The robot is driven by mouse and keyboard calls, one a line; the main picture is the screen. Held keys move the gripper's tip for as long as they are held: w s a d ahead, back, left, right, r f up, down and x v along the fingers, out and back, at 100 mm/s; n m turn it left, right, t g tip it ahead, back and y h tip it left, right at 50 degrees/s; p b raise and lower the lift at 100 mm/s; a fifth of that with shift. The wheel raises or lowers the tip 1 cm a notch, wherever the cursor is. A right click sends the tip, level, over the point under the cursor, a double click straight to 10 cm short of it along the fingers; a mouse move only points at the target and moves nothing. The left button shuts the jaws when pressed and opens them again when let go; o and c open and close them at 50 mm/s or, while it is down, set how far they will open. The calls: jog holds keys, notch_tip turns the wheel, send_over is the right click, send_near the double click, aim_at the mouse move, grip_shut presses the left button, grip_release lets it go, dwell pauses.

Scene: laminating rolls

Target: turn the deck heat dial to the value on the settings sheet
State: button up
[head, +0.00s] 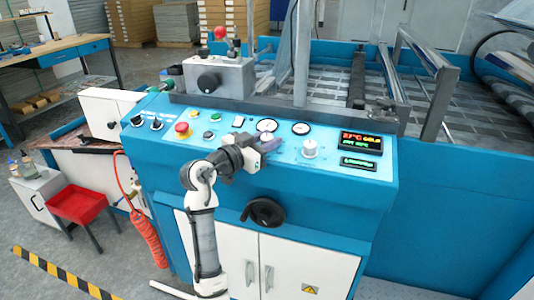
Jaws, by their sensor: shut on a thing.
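My gripper (272,146) is low over the sloped blue control panel (215,141), below a round white gauge (267,125). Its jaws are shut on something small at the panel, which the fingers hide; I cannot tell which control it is. A white dial (310,149) with marks around it stands just right of the gripper, apart from it. Right of that dial is a dark display (359,141) with red and green text, seeming to read 27°C COLD, and a smaller green readout (357,163). I cannot make out a settings sheet.
A red emergency button (182,129), two black knobs (156,124) and small buttons lie on the panel's left. A second gauge (300,128) is above the white dial. A black handwheel (263,212) juts from the front below. A grey box (217,76) stands behind the panel.

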jog(key=shift+f+m+g+h+b, duration=0.15)
jog(key=shift+m+g+h+b, duration=0.4)
jog(key=shift+m+g, duration=0.2)
jog(key=shift+d, duration=0.1)
jog(key=o, duration=0.9)
jog(key=shift+o, duration=0.2)
jog(key=b+v, duration=0.2)
jog(key=v, duration=1.2)
jog(key=shift+b, duration=0.3)
jog(key=shift+w+r, duration=0.15)
jog(key=shift+r, duration=0.1)
